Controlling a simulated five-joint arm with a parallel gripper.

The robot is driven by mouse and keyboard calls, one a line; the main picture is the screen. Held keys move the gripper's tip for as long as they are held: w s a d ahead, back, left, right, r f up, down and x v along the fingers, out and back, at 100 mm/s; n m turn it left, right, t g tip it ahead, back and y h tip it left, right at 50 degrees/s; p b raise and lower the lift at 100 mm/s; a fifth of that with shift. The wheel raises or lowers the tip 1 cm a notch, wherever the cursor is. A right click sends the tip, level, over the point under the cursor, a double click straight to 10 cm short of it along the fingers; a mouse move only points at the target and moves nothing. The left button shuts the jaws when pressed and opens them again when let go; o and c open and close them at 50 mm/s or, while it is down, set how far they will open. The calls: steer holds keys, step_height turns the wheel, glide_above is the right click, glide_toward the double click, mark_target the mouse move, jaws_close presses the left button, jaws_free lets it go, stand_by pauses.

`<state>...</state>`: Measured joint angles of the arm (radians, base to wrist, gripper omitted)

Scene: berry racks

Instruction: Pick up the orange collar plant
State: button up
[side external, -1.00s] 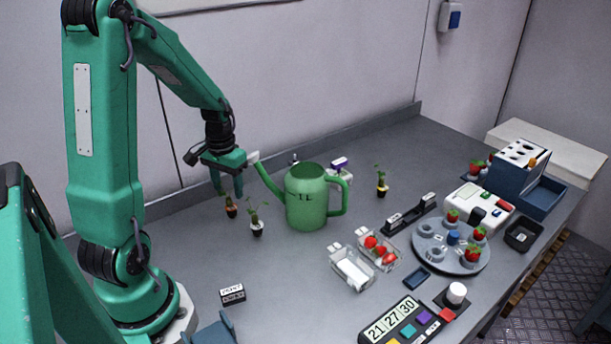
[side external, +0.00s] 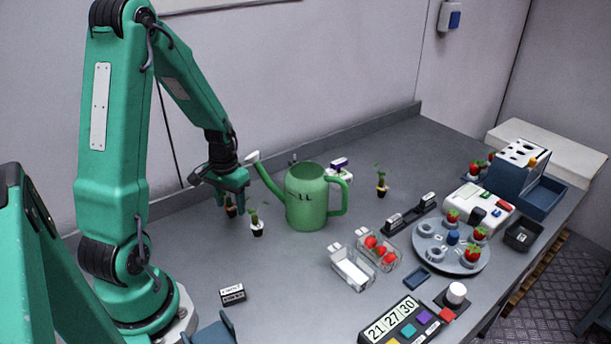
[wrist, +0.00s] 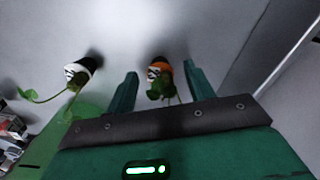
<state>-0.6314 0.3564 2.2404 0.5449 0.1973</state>
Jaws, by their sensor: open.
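The orange collar plant (wrist: 158,63), a small dark pot with an orange collar and green leaves, stands upright between the fingers of my gripper (wrist: 159,73) in the wrist view. My gripper is open, with a gap on both sides of the pot. In the side view my gripper (side external: 230,198) is low over the plant (side external: 231,210) and hides most of it. A white collar plant (side external: 257,229) stands close by to the right; it also shows in the wrist view (wrist: 88,65), outside the left finger.
A green watering can (side external: 306,203) stands just right of the plants, its spout near my gripper. Another potted plant (side external: 382,189) is beyond it. Clear punnets (side external: 352,270), a round grey tray (side external: 438,260) and a digit panel (side external: 400,322) lie further right. The bench front left is mostly clear.

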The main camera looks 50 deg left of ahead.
mark_target(233, 208)
steer(key=c, duration=1)
steer(key=shift+r, duration=0.1)
steer(key=shift+r, duration=0.8)
steer(key=r, duration=0.1)
steer(key=d+r, duration=0.1)
steer(key=r, duration=0.1)
steer(key=shift+w, duration=0.1)
steer(key=d+r, duration=0.6)
steer(key=d, duration=0.4)
steer(key=shift+w+d, duration=0.3)
steer(key=shift+w, duration=0.15)
steer(key=shift+r, duration=0.1)
